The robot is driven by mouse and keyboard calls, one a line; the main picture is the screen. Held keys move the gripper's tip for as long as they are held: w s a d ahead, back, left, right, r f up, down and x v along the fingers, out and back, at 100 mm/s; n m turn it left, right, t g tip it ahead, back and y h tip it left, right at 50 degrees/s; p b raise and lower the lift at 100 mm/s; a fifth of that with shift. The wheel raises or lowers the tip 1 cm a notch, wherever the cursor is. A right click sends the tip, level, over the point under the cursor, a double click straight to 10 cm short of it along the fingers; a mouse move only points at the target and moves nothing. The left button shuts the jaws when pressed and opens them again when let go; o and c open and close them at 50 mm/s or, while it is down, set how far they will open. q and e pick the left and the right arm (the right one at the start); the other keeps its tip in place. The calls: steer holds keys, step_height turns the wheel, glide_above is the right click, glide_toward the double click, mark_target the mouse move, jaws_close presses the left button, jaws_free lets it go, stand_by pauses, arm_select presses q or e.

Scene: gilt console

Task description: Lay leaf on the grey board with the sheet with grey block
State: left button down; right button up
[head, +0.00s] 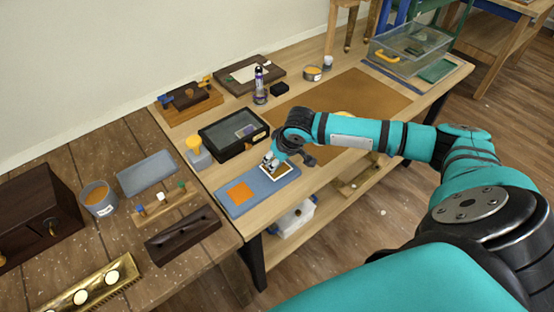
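The grey-blue board (258,200) lies on the light wooden bench near its front left edge. An orange square (239,193) lies flat on the board's left part. A small pale piece with a dark edge (285,171) is on its right part, partly covered by my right gripper (268,163). The gripper points down there; whether its fingers hold anything is too small to tell. A grey block with a yellow knob (198,156) stands behind the board, to its left. My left gripper is not in view.
A dark glass-topped case (212,139) sits just behind the board. On the darker table at left are a grey pot (98,201), another grey slab (147,173), a peg rack (165,206) and a dark tray (183,236). A brown mat (362,88) lies behind my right arm.

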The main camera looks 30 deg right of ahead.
steer(key=shift+f, duration=0.6)
stand_by(0.4)
steer(key=shift+s+f, duration=0.2)
stand_by(2.0)
steer(key=shift+p, duration=0.3)
step_height(320, 180, up, 7)
steer(key=p, duration=0.8)
steer(key=shift+w+r, duration=0.15)
steer(key=shift+r, duration=0.05)
